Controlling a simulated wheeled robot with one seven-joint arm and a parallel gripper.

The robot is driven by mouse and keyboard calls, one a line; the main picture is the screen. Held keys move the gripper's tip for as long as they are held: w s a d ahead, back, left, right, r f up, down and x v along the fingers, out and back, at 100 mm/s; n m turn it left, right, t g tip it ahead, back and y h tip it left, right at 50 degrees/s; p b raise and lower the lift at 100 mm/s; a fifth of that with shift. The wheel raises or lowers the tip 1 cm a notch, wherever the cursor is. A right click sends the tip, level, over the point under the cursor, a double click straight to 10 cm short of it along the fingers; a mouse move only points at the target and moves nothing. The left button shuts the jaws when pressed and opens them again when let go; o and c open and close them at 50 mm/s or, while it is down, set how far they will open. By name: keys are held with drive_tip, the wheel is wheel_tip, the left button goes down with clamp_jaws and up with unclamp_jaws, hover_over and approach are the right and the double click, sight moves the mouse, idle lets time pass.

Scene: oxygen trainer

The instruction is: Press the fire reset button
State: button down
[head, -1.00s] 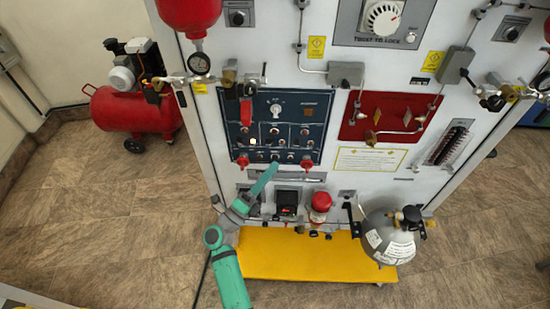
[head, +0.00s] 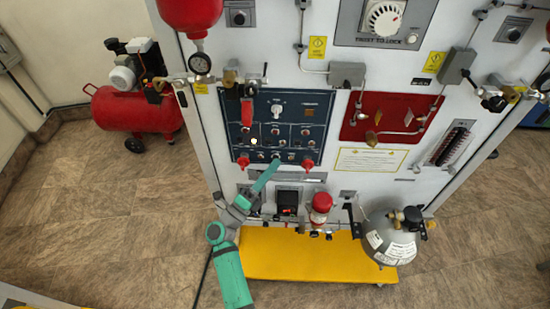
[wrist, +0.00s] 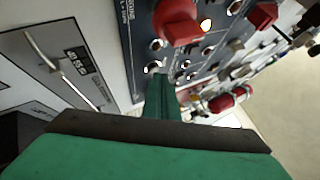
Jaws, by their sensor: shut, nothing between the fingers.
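The dark blue control panel (head: 316,118) is on the front of the white trainer cabinet, with small round buttons and red knobs. Its labels are too small to read, so I cannot tell which control is the fire reset button. My gripper (head: 276,161) is at the panel's lower edge, by the bottom row of small buttons between two red knobs. In the wrist view my gripper (wrist: 160,82) is shut and empty, its tip close to a small round metal-rimmed button (wrist: 154,67). I cannot tell whether it touches. A big red knob (wrist: 177,20) is just above.
A left red knob (head: 243,161) and a right red knob (head: 308,164) flank my fingertips. Below are a black display (head: 287,202), a red-capped part (head: 321,203), a grey tank (head: 388,243) and a yellow base (head: 300,262). A red compressor (head: 125,110) stands left.

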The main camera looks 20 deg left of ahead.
drive_tip(key=shift+w+a, duration=0.15)
idle(0.6)
drive_tip(key=shift+s, duration=0.2)
drive_tip(key=shift+s+d, duration=0.2)
drive_tip(key=shift+s, duration=0.3)
drive_tip(key=shift+s+d, duration=0.1)
drive_tip(key=shift+s+d, duration=0.2)
drive_tip(key=shift+s, duration=0.6)
drive_tip(key=shift+s+d, duration=0.25)
drive_tip(key=shift+s, duration=0.55)
drive_tip(key=shift+s+d, duration=0.2)
drive_tip(key=shift+s, duration=0.6)
